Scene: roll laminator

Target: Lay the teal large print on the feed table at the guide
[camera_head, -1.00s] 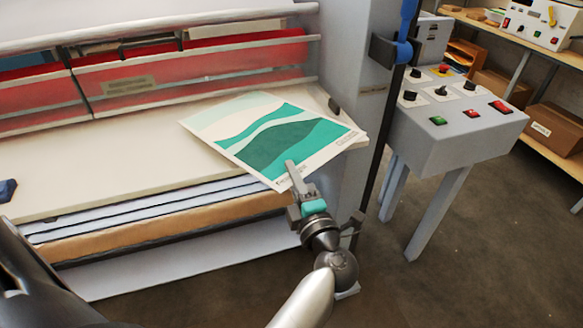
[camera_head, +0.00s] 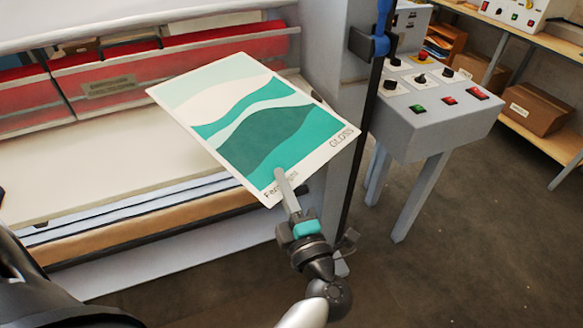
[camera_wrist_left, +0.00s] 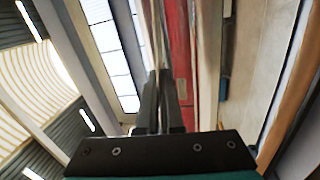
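The teal large print (camera_head: 240,115), with pale and green wave bands and lettering along its near edge, is held tilted above the cream feed table (camera_head: 70,175). My left gripper (camera_head: 284,180) is shut on the print's near edge, close to the lower corner. In the left wrist view its fingers (camera_wrist_left: 162,105) are close together, and the print shows at most as a thin edge. The print hides the right part of the feed table. I cannot make out the guide for certain. My right gripper is not in view.
Red panels (camera_head: 110,80) of the laminator stand behind the feed table. A grey control box (camera_head: 430,110) with knobs and buttons stands at the right, beside a dark upright post (camera_head: 358,140). Shelves with a cardboard box (camera_head: 535,108) are further right.

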